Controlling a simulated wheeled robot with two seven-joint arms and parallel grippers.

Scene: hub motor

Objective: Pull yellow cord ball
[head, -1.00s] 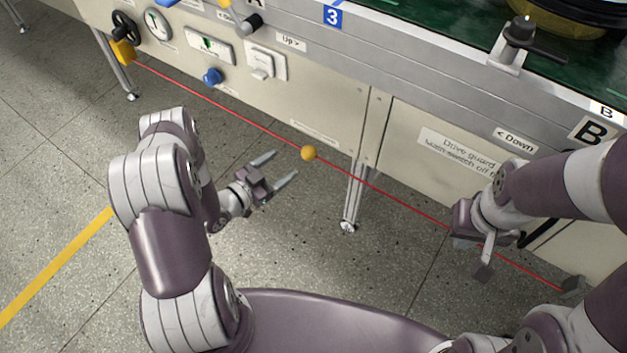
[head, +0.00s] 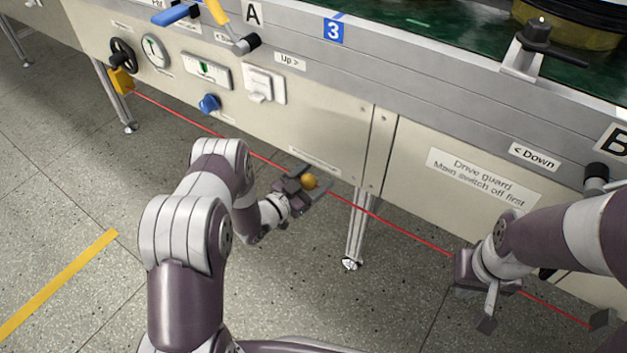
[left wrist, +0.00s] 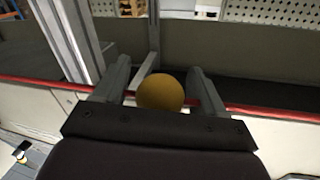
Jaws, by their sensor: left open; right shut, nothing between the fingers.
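The yellow cord ball (head: 309,182) sits on a red cord (head: 400,226) that runs along the front of the machine. My left gripper (head: 308,181) is open, with its fingers on either side of the ball. In the left wrist view the ball (left wrist: 160,93) lies between the two open fingers, with the red cord (left wrist: 260,112) passing behind it. I cannot tell whether a finger touches the ball. My right gripper (head: 488,300) is shut and empty, near the cord at the lower right.
The machine's front panel (head: 330,130) carries a blue knob (head: 209,103), a white switch (head: 262,85) and a gauge (head: 154,52). A yellow box (head: 121,80) is at the cord's left end. A machine leg (head: 358,225) stands right of the ball. The floor in front is clear.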

